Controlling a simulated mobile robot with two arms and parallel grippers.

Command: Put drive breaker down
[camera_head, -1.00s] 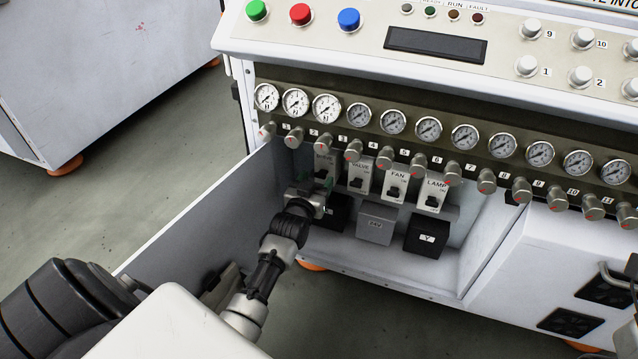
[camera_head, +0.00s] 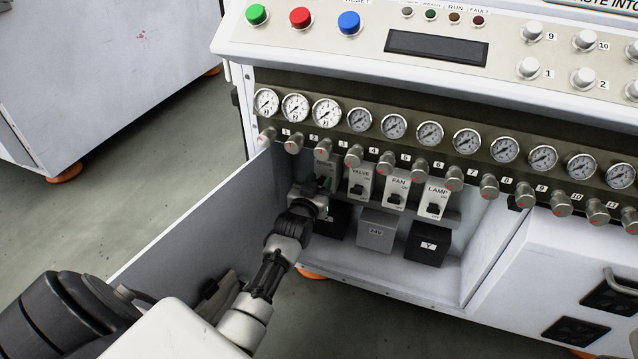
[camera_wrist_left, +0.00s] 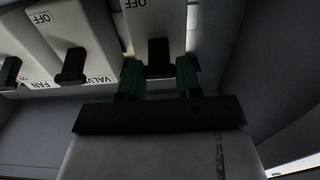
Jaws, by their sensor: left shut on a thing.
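The drive breaker is the leftmost breaker in the open compartment; in the head view my gripper covers most of its white face (camera_head: 326,170). In the left wrist view its dark lever (camera_wrist_left: 158,52) stands between my two green-padded fingers, near an OFF mark. My left gripper (camera_head: 322,187), also in the left wrist view (camera_wrist_left: 158,80), is shut on this lever. The head view hides the lever, so its exact tilt is hard to tell. My right gripper is not in view.
The valve (camera_head: 360,181), fan (camera_head: 397,191) and lamp (camera_head: 436,200) breakers stand to the right. Below are a grey box (camera_head: 376,230) and a black box (camera_head: 427,244). Gauges and knobs run above. The open door panel (camera_head: 215,215) lies left of my arm.

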